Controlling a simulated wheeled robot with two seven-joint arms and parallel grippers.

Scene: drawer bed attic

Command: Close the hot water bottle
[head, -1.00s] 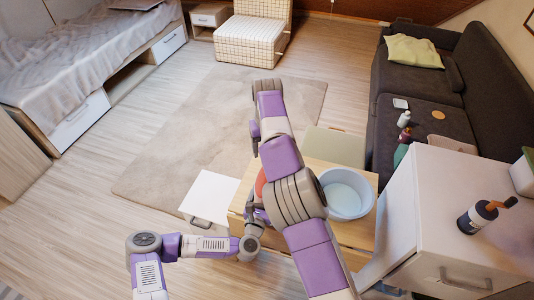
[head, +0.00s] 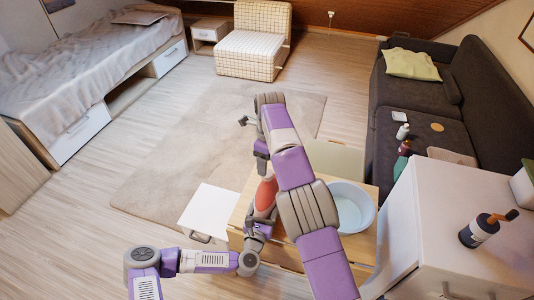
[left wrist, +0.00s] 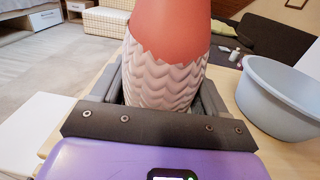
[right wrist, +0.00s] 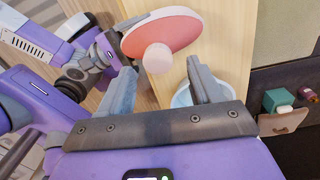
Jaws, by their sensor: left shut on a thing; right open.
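The hot water bottle (head: 265,194), red above with a pale zigzag-patterned lower part, stands roughly upright. It fills the middle of the left wrist view (left wrist: 168,62). My left gripper (head: 258,220) is shut around its lower part. In the right wrist view I see the bottle (right wrist: 182,29) from above, with a pale round knob (right wrist: 157,59) at its top; I cannot tell whether this is a cap. My right gripper (head: 246,120) is open and empty. Its two fingers (right wrist: 162,88) point toward the bottle's top, apart from it. My right arm partly hides the bottle's surroundings.
A light blue basin (head: 352,206) stands right of the bottle on the wooden table (head: 240,206). A white cabinet (head: 440,225) with a dark pump bottle (head: 480,229) is at the right. The sofa (head: 490,90) holds small items. The rug (head: 170,150) beyond is clear.

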